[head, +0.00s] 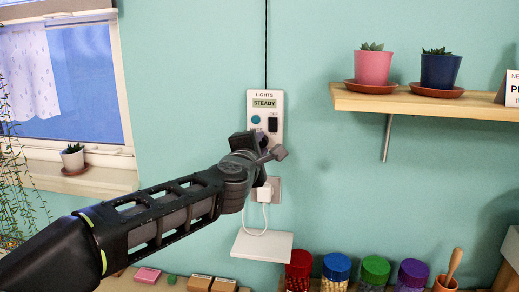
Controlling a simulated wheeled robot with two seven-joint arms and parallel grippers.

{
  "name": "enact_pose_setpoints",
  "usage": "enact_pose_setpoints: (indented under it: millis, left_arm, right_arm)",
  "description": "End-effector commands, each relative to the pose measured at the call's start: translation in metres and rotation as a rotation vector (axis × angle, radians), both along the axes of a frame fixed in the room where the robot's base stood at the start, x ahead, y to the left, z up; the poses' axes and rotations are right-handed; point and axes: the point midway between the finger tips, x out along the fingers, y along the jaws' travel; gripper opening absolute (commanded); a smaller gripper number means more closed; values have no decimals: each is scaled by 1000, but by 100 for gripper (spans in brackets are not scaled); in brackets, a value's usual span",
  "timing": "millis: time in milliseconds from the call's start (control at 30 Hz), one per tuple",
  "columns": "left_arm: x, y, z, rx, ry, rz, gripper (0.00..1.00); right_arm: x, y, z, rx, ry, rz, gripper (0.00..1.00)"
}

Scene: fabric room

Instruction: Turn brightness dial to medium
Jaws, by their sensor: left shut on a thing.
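A white light control panel (279,111) hangs on the teal wall, labelled LIGHTS. Its small display reads STEADY (265,104). A round blue-green button (256,119) and a black switch (272,125) show below the display. My left gripper (264,143) reaches up from the lower left to the panel's lower part and is shut there. It covers the brightness dial, so the dial's setting cannot be seen. My right gripper is out of view.
A white plug (264,192) sits in a socket below the gripper, its cable running to a small white shelf (262,246). A wooden shelf (430,104) with potted plants is at the right. Jars with coloured lids (337,268) stand below. A window (75,75) is at the left.

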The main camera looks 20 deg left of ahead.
Motion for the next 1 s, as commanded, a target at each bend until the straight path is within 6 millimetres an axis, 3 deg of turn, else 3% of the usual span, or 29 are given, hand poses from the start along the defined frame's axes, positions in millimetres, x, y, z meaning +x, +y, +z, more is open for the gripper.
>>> enact_pose_setpoints:
  millis: [433,467,500,700,1000]
  left_arm:
    - [0,0,-1,-13,-1,0,0]
    - [0,0,-1,-13,-1,1,29]
    - [0,0,-1,-12,0,1,32]
    - [0,0,-1,-12,-2,0,48]
    - [-2,0,0,-12,-3,1,48]
  right_arm:
    - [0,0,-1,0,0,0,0]
    - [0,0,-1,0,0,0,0]
    - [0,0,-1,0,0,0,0]
    - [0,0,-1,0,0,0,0]
    - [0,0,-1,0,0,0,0]
